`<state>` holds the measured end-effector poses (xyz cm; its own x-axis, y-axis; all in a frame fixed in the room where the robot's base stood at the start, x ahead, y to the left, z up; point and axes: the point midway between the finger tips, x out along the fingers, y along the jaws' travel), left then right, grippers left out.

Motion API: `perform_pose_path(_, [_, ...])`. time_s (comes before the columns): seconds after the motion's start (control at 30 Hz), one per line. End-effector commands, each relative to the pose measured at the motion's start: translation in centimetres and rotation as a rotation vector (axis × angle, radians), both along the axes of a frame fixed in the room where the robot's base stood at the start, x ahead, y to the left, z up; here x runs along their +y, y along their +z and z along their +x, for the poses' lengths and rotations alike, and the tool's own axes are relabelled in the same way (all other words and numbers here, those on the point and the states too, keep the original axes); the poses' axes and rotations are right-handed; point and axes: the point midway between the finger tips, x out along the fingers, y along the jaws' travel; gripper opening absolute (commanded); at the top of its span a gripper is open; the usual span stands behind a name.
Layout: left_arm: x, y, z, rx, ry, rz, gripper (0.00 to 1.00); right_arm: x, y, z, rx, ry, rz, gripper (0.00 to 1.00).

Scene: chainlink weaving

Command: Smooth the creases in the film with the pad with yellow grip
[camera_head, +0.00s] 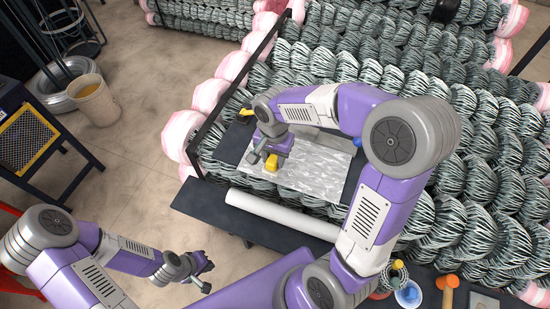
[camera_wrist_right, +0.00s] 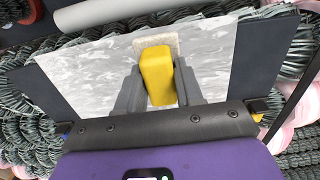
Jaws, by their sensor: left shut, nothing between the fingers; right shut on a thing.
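The creased, silvery film (camera_head: 318,170) lies flat on a dark board, with mottled light and dark creases across it; it also shows in the right wrist view (camera_wrist_right: 90,75). The pad's yellow grip (camera_head: 271,163) is at the film's left part. In the right wrist view the yellow grip (camera_wrist_right: 158,75) stands between my fingers, and the pale pad (camera_wrist_right: 172,42) shows beyond it over the film. Whether the pad touches the film I cannot tell. My right gripper (camera_head: 267,154) is shut on the yellow grip. My left gripper (camera_head: 207,277) is shut and empty, well away over the floor.
A white roll (camera_head: 282,214) lies along the near side of the board. A small yellow item (camera_head: 246,112) sits at the far left. Rolls of chainlink mesh (camera_head: 400,80) surround the board.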

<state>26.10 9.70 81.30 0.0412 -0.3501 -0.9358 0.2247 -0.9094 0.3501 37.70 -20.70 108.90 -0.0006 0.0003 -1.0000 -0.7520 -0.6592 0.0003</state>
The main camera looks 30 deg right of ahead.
Motion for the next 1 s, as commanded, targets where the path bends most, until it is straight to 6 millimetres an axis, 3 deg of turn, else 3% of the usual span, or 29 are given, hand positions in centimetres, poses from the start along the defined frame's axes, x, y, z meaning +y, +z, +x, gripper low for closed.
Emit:
perform_pose_path(0.4, [0.0, 2.9, 0.0, 0.0, 0.0, 0.0, 0.0, 0.1, 3.7, 0.1, -0.001, 0.004, 0.001, 0.12])
perform_pose_path(1.0, [0.0, 3.0, 0.0, 0.0, 0.0, 0.0, 0.0, 0.1, 3.9, 0.1, -0.001, 0.005, 0.001, 0.12])
